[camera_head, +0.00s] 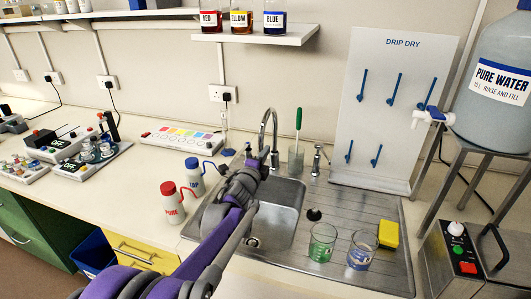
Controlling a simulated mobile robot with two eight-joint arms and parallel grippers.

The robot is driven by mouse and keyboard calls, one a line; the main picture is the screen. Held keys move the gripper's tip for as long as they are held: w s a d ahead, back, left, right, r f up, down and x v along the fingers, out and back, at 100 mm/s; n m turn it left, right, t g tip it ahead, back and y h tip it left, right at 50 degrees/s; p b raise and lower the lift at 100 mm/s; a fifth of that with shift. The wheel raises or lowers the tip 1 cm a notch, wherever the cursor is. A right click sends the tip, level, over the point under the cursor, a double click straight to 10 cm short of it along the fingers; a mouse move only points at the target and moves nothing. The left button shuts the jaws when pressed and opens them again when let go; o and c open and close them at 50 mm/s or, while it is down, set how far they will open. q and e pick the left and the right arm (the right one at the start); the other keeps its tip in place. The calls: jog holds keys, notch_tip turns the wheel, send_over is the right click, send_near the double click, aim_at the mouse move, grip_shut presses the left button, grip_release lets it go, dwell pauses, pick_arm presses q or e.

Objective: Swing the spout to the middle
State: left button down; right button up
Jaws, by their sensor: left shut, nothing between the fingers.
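The chrome gooseneck spout (274,124) rises at the back edge of the steel sink. It arches to the left, and its outlet end comes down close to my left gripper (263,157). The left gripper is shut with nothing between its fingers, at the spout's lower end. I cannot tell whether it touches the spout. My purple and grey left arm hides the left part of the sink basin (284,208). My right gripper is not in view.
Red-capped (172,203) and blue-capped (195,175) bottles stand left of my arm. A small tap (317,160) and a green-handled brush in a beaker (296,158) stand behind the sink. Two beakers (321,243) and a yellow sponge (388,234) are on the drainer (345,270).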

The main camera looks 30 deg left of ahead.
pick_arm(q)
jog(key=b+v, duration=0.1)
jog(key=v, duration=0.9)
jog(key=s+d+f+n+g+h+p, duration=0.1)
jog(key=s+d+f+n+g, duration=0.5)
jog(key=s, duration=0.7)
jog(key=s+d+f+n+g+h+p, duration=0.1)
jog(key=s+d+f+n+g+h, duration=0.1)
jog(key=s+d+f+n+g, duration=0.4)
jog(key=s+d+f+n, duration=0.3)
jog(key=s+d+f, duration=0.2)
jog(key=s+d, duration=0.2)
jog(key=shift+s+d+f+n+h+p, duration=0.2)
jog(key=shift+s+d+n+h+p, duration=0.05)
jog(key=shift+s+n+h+p, duration=0.2)
